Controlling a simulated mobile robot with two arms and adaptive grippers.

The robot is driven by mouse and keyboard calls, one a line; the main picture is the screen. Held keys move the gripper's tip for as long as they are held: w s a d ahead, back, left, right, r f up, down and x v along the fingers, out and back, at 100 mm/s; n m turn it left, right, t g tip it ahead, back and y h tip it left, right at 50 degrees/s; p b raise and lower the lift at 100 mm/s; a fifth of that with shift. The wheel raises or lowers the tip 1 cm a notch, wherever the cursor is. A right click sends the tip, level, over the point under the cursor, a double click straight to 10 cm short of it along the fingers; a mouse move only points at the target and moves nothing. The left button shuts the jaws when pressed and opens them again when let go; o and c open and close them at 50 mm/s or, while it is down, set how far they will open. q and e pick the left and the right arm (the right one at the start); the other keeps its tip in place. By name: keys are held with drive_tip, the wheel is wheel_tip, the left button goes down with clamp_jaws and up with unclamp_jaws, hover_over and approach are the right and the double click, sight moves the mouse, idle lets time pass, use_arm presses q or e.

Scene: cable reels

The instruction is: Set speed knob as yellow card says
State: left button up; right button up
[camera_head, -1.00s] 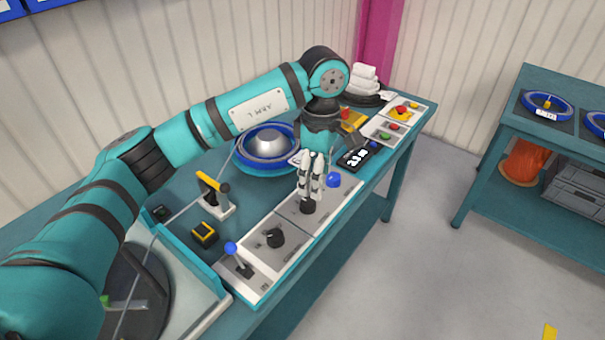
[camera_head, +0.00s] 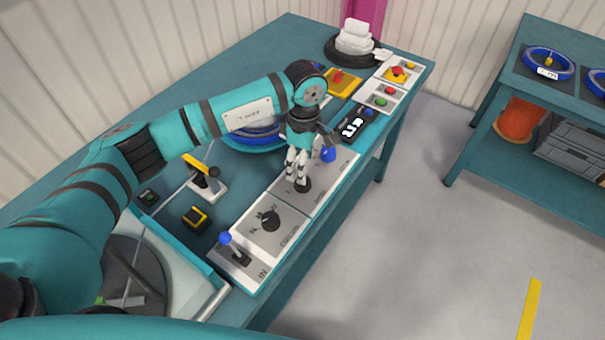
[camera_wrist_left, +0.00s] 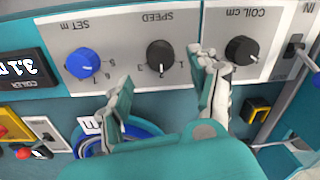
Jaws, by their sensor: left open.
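The black speed knob (camera_wrist_left: 160,55) is under the word SPEED on the grey panel. Its white mark points down in the wrist view, between the printed 1 and 3. My left gripper (camera_wrist_left: 160,80) is open, its fingers apart on either side of the knob in that view. In the head view the left gripper (camera_head: 298,178) points down at the speed knob (camera_head: 303,186); contact cannot be told. I cannot make out a yellow card with readable writing. My right gripper is not in view.
The black coil knob (camera_wrist_left: 242,50) and blue set knob (camera_wrist_left: 82,63) flank the speed knob. A lever with a blue ball (camera_head: 225,238) stands at the panel's near end. A blue reel (camera_head: 255,138) lies behind the arm.

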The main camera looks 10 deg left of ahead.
use_arm(q)
drive_tip(key=f, duration=0.6)
drive_tip(key=shift+s+f+p, duration=0.1)
drive_tip(key=shift+s+p, duration=0.1)
drive_tip(key=shift+p, duration=0.2)
drive_tip(key=c, duration=1.1)
